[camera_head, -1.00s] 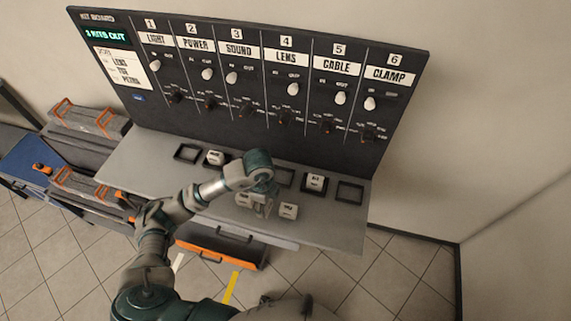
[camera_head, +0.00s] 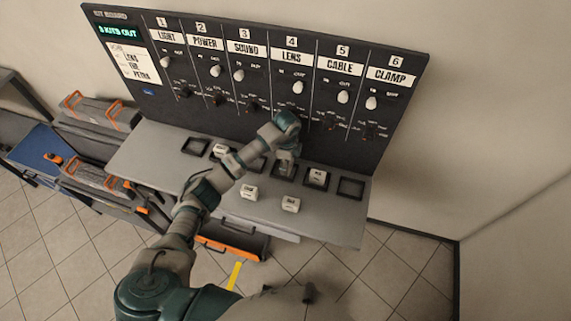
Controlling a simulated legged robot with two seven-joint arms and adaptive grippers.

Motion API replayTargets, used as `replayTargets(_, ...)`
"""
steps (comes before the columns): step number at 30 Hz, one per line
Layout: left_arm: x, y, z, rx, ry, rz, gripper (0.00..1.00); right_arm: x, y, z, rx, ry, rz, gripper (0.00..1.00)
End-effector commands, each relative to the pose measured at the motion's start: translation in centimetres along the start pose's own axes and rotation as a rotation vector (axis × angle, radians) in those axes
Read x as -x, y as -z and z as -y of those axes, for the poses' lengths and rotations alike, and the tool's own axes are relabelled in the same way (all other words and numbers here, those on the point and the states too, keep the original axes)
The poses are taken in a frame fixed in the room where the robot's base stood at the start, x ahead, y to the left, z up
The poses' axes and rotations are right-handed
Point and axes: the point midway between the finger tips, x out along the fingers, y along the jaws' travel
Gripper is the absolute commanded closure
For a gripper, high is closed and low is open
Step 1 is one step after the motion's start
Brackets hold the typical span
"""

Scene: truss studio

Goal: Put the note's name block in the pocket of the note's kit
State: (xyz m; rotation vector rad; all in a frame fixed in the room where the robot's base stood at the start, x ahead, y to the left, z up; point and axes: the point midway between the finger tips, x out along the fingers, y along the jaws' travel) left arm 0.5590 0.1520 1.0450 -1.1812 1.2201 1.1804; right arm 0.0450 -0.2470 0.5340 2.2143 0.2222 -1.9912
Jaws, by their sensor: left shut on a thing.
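The note (camera_head: 133,62) on the board's left reads roughly "LENS FOR PETRA"; its lettering is blurred. The LENS kit is column 4 (camera_head: 291,57) on the board. Its pocket (camera_head: 284,172) is the dark square frame on the grey shelf below. My left gripper (camera_head: 287,159) is right over this pocket, shut on a pale name block that it mostly hides. I cannot tell whether the block is inside the frame or just above it. Two loose white blocks, one (camera_head: 249,192) and another (camera_head: 290,204), lie in front; their names are unreadable. My right gripper is not in view.
White blocks sit in the second pocket (camera_head: 221,151) and the fifth pocket (camera_head: 317,178). The first pocket (camera_head: 195,146) and sixth pocket (camera_head: 351,188) are empty. The upright board (camera_head: 262,89) closes the back. The shelf's front right (camera_head: 335,222) is clear.

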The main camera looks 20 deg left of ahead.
Motion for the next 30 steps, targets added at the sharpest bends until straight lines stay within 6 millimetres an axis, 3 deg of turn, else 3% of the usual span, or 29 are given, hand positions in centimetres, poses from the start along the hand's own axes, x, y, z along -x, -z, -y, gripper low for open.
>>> replayTargets(3, -1.5, -0.4, -0.1, 0.003, -0.003, -0.002, 0.77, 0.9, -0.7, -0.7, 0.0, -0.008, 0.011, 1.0)
replayTargets(8, -2.1, -0.9, 0.0, 0.002, 0.001, -0.006, 0.77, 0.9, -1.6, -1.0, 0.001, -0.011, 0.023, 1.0)
replayTargets(18, -2.8, -0.5, -0.1, 0.003, -0.003, 0.0, 0.77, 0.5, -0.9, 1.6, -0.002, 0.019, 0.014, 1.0)
replayTargets(23, -3.6, -0.3, -0.1, 0.003, -0.009, 0.002, 0.77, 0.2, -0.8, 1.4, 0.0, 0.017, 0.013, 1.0)
replayTargets(25, -3.9, -0.2, -0.2, 0.002, -0.011, 0.001, 0.81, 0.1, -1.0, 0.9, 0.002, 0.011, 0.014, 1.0)
replayTargets(27, -3.9, -0.1, -0.2, 0.0, -0.011, -0.002, 0.93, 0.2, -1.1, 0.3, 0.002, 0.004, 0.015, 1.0)
replayTargets(28, -3.9, 0.0, -0.3, 0.0, -0.011, -0.003, 0.35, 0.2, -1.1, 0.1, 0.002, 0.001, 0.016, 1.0)
replayTargets(30, -3.9, 0.0, -0.2, -0.001, -0.011, -0.005, 0.18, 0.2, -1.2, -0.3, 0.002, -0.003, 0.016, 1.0)
